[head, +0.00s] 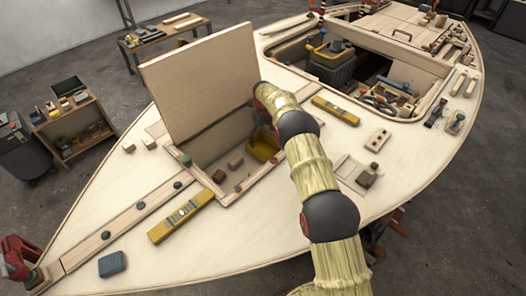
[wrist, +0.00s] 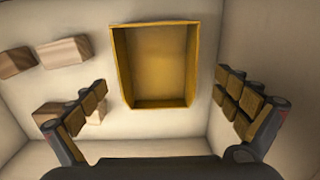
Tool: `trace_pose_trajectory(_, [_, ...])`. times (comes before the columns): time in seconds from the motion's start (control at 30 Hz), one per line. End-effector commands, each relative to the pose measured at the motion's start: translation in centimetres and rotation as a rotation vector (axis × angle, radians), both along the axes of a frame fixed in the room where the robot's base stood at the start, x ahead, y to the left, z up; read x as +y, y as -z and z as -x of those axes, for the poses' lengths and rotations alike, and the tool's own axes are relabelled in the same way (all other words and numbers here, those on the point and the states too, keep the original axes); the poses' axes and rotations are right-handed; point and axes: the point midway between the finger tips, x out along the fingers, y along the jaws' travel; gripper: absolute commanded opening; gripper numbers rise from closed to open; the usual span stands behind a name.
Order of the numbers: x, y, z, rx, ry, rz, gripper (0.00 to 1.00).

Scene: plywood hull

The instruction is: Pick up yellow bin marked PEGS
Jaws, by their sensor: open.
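The yellow bin (wrist: 155,104) lies in the wrist view, on the pale floor of the hull compartment. It looks empty, with its opening toward the camera, and no marking on it can be read. In the head view the yellow bin (head: 264,147) shows inside the open hatch, partly hidden by my arm. My gripper (wrist: 168,115) is open, with one finger to the left of the bin and one to the right. Both fingers appear apart from the bin. In the head view the gripper is hidden behind the arm and the hatch.
Several wooden blocks (wrist: 62,53) lie left of the bin. Compartment walls stand close on the right (wrist: 268,60). The raised hatch lid (head: 198,80) stands behind the opening. A yellow level (head: 181,216) lies on the deck in front, and a second level (head: 335,110) lies right of my arm.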

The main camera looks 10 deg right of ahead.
Motion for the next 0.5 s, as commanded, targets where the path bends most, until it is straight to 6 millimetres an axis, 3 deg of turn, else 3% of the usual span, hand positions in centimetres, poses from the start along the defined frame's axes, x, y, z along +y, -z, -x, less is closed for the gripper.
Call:
trace_pose_trajectory(0.03, [0.2,2.3,0.5,0.014,-0.002,0.000,1.00])
trace_pose_trajectory(0.13, [0.2,4.0,0.5,0.015,-0.002,-0.001,1.00])
trace_pose_trajectory(0.5, [0.2,4.7,0.4,0.011,-0.002,0.000,0.99])
